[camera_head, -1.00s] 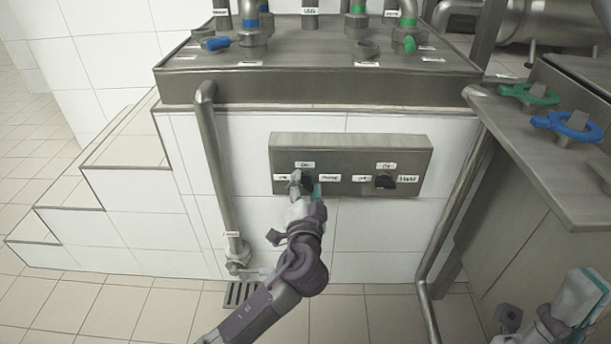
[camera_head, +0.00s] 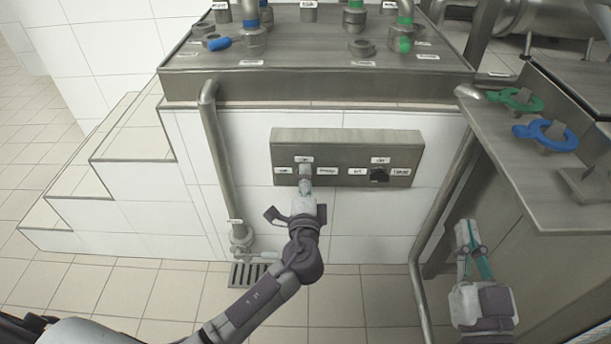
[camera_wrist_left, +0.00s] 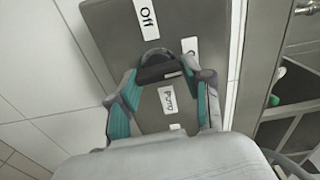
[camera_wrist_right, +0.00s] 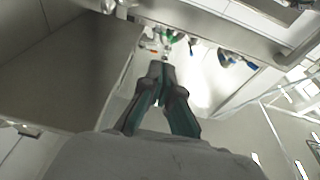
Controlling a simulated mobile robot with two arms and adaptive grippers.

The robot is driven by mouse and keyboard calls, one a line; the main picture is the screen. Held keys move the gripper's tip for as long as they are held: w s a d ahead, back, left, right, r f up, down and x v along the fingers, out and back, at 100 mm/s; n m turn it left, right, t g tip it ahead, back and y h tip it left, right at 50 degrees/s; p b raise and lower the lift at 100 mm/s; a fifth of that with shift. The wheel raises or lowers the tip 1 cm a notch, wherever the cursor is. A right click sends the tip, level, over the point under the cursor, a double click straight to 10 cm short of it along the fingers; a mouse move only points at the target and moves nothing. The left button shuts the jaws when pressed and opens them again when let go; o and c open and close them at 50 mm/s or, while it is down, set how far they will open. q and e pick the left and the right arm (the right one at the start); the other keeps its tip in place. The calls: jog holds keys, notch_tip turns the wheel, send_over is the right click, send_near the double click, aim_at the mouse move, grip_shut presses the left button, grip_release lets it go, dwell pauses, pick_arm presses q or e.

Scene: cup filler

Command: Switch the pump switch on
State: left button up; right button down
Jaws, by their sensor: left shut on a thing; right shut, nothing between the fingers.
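The pump switch is the left of two black knobs on a steel control box (camera_head: 347,146). In the left wrist view, the black pump switch (camera_wrist_left: 160,72) sits between the fingertips, with labels "Off" above it and "pump" below it. My left gripper (camera_head: 306,176) is shut on this knob, also in the left wrist view (camera_wrist_left: 160,84); the fingers hide most of the knob in the head view. My right gripper (camera_head: 465,228) is shut and empty, raised at the right beside the steel counter. Its fingers meet in the right wrist view (camera_wrist_right: 160,72).
A second black knob (camera_head: 379,175) is on the right of the control box. A vertical pipe (camera_head: 217,150) runs left of it. A steel counter (camera_head: 560,175) with a green clamp (camera_head: 515,99) and a blue clamp (camera_head: 546,134) stands at the right. Tiled steps (camera_head: 130,145) are at the left.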

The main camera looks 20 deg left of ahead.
pick_arm(q)
jog(key=shift+f+m, duration=0.1)
jog(key=shift+m, duration=0.3)
pick_arm(e)
jog(key=shift+w+d+f+g, duration=0.15)
jog(key=shift+f+g, duration=0.65)
jog(key=shift+f, duration=0.4)
pick_arm(q)
jog(key=o, duration=1.2)
jog(key=shift+c, duration=0.2)
jog(key=v, duration=1.2)
